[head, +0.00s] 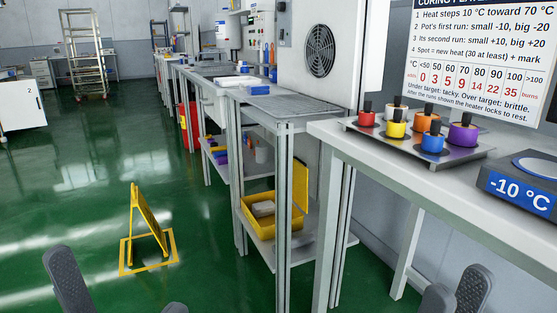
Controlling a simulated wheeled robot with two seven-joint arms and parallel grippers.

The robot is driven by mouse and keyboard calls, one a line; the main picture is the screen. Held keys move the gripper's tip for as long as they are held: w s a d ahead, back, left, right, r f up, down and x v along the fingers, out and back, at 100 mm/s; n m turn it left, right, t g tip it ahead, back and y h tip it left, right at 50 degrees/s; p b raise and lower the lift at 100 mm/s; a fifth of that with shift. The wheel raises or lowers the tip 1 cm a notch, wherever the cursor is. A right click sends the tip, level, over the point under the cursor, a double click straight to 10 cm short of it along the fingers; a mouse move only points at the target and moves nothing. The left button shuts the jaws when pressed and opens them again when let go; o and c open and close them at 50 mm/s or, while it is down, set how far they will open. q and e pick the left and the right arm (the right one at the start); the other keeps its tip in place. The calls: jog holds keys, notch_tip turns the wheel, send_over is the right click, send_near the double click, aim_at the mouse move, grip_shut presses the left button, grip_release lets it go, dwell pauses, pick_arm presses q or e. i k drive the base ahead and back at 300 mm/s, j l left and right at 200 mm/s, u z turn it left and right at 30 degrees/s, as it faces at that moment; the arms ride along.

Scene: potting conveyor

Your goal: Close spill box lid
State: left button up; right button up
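The spill box (268,228) is a yellow open-topped box on the low shelf of the metal bench in the middle of the head view. Its yellow lid (300,193) stands up at the box's right side, so the box is open. Pale items (262,208) lie inside it. My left gripper (121,291) is at the bottom left, fingers apart and empty, away from the box. My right gripper (455,291) is at the bottom right, its fingers seen at a slant with a small gap, nothing between them. Neither gripper touches the box or lid.
Bench legs (284,220) stand in front of the box. A white table (385,160) at right carries a tray of coloured pots and a blue -10 °C unit (520,188). A yellow floor sign (148,220) stands at left. The green floor (70,190) is otherwise mostly clear.

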aim_at(301, 173)
jog(key=i+u, duration=0.2)
jog(key=u, duration=0.15)
jog(key=i+l+u, duration=0.15)
jog(key=u, duration=0.2)
jog(key=i+l+u, duration=0.2)
jog(key=u, duration=0.15)
jog(key=i, duration=0.05)
